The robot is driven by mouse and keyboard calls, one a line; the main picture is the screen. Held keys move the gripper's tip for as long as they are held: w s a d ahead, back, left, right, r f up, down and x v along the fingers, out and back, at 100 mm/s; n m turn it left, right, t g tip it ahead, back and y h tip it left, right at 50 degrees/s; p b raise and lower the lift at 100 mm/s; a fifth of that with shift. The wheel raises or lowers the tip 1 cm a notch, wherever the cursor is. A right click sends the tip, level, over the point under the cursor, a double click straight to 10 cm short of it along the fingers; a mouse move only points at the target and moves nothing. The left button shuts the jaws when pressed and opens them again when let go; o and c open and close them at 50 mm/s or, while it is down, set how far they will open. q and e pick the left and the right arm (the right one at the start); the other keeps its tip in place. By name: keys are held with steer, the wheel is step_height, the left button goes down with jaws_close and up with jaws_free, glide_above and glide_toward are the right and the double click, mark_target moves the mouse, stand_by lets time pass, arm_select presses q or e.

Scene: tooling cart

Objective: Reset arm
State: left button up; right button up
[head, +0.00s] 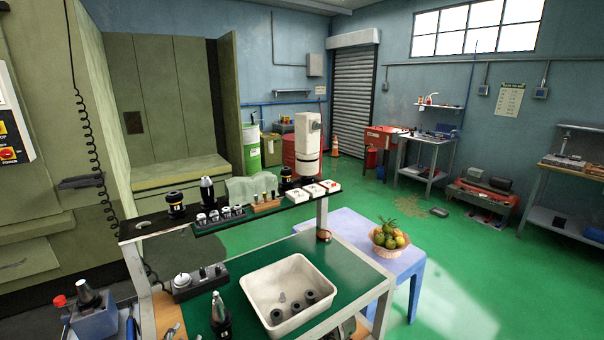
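Neither of my grippers shows in the head view, so what they hold and how they stand is hidden. The tooling cart (350,266) stands in front of me with a green top. A white bin (262,283) on it holds several dark round parts. A dark tool holder (220,314) stands upright left of the bin.
A grey block (197,283) with dark knobs lies left of the bin. White cards (314,190) lie at the shelf's right end, near a white upright device (308,146). A lavender table (345,226) with a fruit basket (388,240) is right of the cart. Green floor (470,265) is clear beyond.

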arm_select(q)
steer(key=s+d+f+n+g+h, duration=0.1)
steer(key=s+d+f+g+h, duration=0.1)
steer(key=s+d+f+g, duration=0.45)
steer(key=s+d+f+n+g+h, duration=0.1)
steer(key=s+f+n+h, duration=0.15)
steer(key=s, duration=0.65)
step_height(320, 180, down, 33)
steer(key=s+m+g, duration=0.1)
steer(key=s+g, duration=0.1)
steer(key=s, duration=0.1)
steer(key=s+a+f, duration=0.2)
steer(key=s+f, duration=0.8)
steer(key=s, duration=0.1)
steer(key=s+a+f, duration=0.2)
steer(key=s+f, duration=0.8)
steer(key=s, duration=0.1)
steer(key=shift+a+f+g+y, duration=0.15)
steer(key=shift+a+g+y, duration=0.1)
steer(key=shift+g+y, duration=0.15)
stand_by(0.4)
